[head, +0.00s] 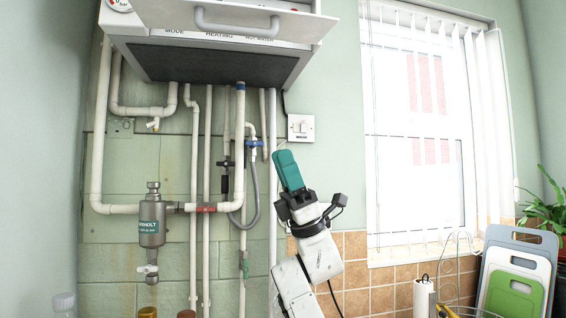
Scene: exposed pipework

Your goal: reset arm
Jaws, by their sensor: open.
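My arm rises from the bottom, right of the pipes, in the head view. My gripper (287,163) has teal fingers that point up and slightly left, just below the white switch on the wall. The gripper is seen side-on, so the gap between its fingers is hard to see; it is open. No held object shows. The upper arm runs out of the frame at the bottom.
A boiler (215,58) with an open front flap hangs above. White pipes and a metal filter (152,225) are left of my arm. A wall switch (301,128) and a blinded window (420,130) are nearby. Chopping boards (516,265) stand at lower right.

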